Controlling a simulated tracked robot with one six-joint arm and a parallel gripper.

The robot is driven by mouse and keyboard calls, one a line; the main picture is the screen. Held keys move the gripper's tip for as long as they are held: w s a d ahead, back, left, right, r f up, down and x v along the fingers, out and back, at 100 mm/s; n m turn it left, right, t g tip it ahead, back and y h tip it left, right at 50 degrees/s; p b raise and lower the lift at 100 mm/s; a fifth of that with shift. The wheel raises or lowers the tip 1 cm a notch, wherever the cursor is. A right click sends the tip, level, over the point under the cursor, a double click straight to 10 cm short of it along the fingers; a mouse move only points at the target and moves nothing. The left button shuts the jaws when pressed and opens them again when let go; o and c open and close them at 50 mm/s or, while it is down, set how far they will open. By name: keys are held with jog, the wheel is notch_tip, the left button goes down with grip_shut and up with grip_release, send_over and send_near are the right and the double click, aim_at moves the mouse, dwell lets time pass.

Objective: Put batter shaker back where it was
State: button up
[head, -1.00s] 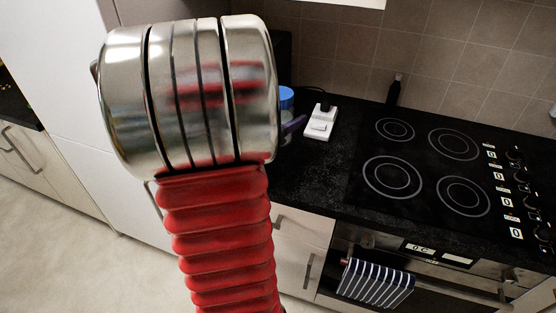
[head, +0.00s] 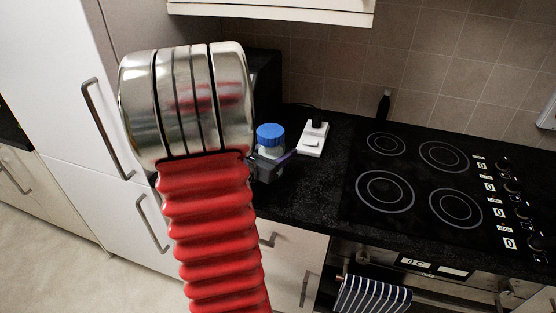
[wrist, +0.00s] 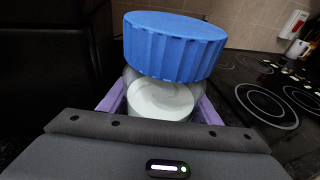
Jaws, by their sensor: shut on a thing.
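The batter shaker (head: 270,136) has a blue ribbed lid and a clear body with pale batter inside. In the wrist view the shaker (wrist: 172,50) stands upright, tilted a little in the picture. My gripper (wrist: 160,103) is shut on its body, with a purple finger on each side. In the head view my gripper (head: 272,160) holds it at the back left of the black counter, just right of my red arm. The shaker's base is hidden, so I cannot tell whether it touches the counter.
A white device (head: 312,138) sits on the black counter (head: 305,190) close to the right of the shaker. The hob (head: 415,180) lies further right, with a dark bottle (head: 383,106) behind it. A dark appliance (head: 267,80) stands behind the shaker.

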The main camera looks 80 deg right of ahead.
jog(key=shift+f, duration=1.85)
jog(key=o, duration=1.5)
jog(key=shift+f, duration=0.15)
jog(key=v, duration=1.2)
jog(key=shift+w+d, duration=0.1)
